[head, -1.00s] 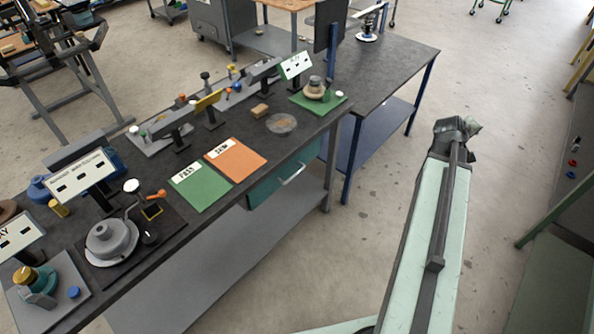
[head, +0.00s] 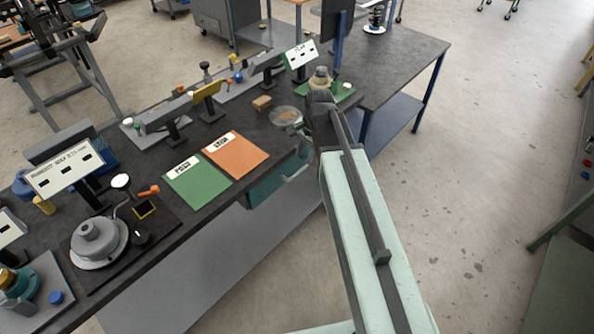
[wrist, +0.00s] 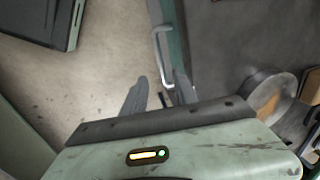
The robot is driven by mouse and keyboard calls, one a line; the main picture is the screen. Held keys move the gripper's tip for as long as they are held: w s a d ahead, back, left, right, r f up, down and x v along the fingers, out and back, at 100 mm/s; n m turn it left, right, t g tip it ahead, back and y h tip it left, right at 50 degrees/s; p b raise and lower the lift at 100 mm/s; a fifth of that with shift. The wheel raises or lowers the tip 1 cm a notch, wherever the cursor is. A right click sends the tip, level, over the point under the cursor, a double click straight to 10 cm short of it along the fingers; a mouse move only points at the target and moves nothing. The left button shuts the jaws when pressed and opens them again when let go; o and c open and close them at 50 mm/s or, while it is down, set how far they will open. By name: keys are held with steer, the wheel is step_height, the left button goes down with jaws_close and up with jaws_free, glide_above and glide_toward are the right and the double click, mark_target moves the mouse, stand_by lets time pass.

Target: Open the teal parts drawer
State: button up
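The teal parts drawer (head: 268,187) sits under the front edge of the dark workbench, and its front looks flush with that edge. Its pale bar handle (head: 297,173) is partly hidden by my arm in the head view. In the wrist view the drawer front is a narrow teal strip (wrist: 177,40), with the handle (wrist: 160,52) standing out on its left. My gripper (wrist: 160,85) is open, with one dark finger to the left of the handle's near end and the other to its right, by the drawer front. I cannot tell whether either finger touches the handle.
The workbench top (head: 190,150) carries green and orange mats, a clear round dish (head: 285,117) near my wrist, and several fixtures. A second table (head: 405,60) with blue legs adjoins at the right. The floor (head: 470,190) on the right is clear.

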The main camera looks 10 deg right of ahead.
mark_target(300, 170)
steer(key=f+b, duration=0.5)
steer(key=w+a+f+b, duration=0.1)
steer(key=f+b, duration=0.1)
steer(key=f, duration=0.1)
steer(key=shift+w+a+b, duration=0.1)
steer(key=shift+b, duration=0.25)
steer(key=shift+r, duration=0.2)
jaws_close()
stand_by(0.9)
